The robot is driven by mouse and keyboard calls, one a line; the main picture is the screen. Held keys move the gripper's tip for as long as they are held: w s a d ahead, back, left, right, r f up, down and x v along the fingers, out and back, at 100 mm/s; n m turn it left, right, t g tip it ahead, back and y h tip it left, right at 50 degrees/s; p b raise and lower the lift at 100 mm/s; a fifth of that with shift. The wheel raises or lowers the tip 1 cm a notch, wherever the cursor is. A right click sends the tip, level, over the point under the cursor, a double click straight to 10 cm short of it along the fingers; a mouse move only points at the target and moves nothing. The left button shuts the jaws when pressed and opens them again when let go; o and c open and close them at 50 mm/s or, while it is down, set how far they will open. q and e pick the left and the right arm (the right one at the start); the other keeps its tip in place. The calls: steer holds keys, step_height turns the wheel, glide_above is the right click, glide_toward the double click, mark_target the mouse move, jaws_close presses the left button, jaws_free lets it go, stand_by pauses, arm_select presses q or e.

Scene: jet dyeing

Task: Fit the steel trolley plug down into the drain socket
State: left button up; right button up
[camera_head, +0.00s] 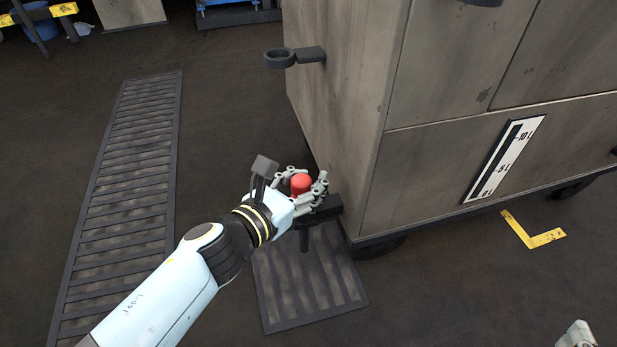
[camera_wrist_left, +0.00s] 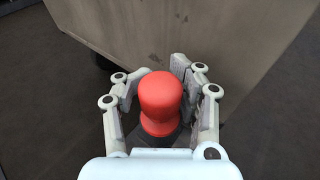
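A red knob (camera_head: 301,183) with a rounded top, seemingly the plug's handle, stands between the fingers of my left gripper (camera_head: 304,187), low at the corner of the big steel box. In the left wrist view the knob (camera_wrist_left: 160,100) is between the two fingers, with narrow gaps or contact that I cannot tell apart. A dark bracket (camera_head: 328,207) is just below and beside the knob, and a dark post (camera_head: 304,241) shows under it. I cannot make out the socket opening or the plug's lower part.
The steel box (camera_head: 345,100) on wheels rises close to my left gripper. A dark ring bracket (camera_head: 280,59) sticks out from its side. A small floor grate (camera_head: 290,322) lies beneath the post, and a long grate (camera_head: 176,110) lies at left. Open floor lies between them.

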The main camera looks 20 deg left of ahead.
arm_select(q)
steer(key=shift+o, duration=0.8)
steer(key=shift+w+r, duration=0.1)
steer(key=shift+r, duration=0.05)
steer(key=v, duration=1.2)
